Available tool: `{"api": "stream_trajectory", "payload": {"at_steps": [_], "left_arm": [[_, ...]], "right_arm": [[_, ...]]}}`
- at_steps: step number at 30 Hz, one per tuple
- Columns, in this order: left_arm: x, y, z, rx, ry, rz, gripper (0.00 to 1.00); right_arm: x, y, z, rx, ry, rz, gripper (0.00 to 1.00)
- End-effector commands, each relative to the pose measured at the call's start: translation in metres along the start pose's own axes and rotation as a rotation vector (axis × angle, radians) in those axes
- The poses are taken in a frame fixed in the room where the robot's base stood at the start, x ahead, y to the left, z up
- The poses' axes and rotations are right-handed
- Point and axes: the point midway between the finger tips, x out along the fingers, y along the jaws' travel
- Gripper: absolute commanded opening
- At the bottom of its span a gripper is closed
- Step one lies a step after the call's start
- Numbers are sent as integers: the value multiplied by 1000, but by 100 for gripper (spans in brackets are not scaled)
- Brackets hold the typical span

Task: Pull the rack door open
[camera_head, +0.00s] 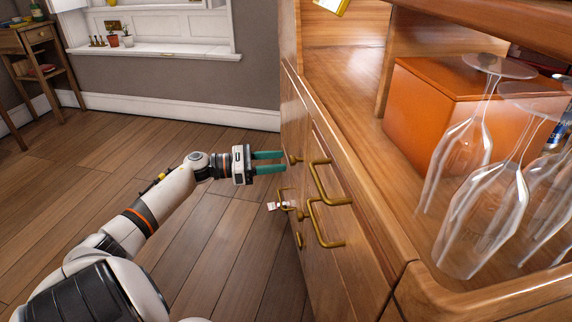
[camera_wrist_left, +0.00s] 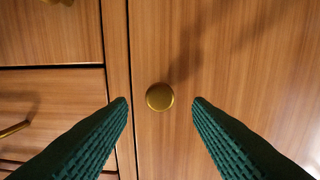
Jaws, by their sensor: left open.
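The rack door (camera_wrist_left: 235,60) is a wooden panel that fills the right of the left wrist view, with a round brass knob (camera_wrist_left: 160,97) near its left seam. It looks shut. In the head view a brass knob (camera_head: 295,159) shows on the bookcase front, just beyond my fingertips. My left gripper (camera_head: 284,161) is open, with its green fingers pointing at the bookcase front. In the left wrist view its fingers (camera_wrist_left: 160,104) stand on both sides of the knob in the picture, with gaps to it. I cannot tell whether the fingertips reach past it. My right gripper is not in view.
Brass drawer handles (camera_head: 328,186) stick out close to the right of my gripper. Upside-down stemware (camera_head: 485,190) and an orange box (camera_head: 430,115) stand on the bookcase top. The wooden floor (camera_head: 215,240) at left is clear.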

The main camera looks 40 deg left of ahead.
Motion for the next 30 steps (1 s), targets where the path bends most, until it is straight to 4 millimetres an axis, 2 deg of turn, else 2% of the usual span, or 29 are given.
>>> {"api": "stream_trajectory", "payload": {"at_steps": [3,6,17,18,20,26,30], "left_arm": [[18,0,0,2,3,1,46],[28,0,0,1,1,0,46],[34,0,0,-1,0,0,46],[34,0,0,-1,0,-1,44],[34,0,0,-1,0,-1,34],[34,0,0,-1,0,-1,1],[34,0,0,-1,0,0,0]], "right_arm": [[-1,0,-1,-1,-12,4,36],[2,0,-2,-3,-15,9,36],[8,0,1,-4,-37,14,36],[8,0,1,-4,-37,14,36],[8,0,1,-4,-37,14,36],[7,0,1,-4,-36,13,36],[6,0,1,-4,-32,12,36]]}}
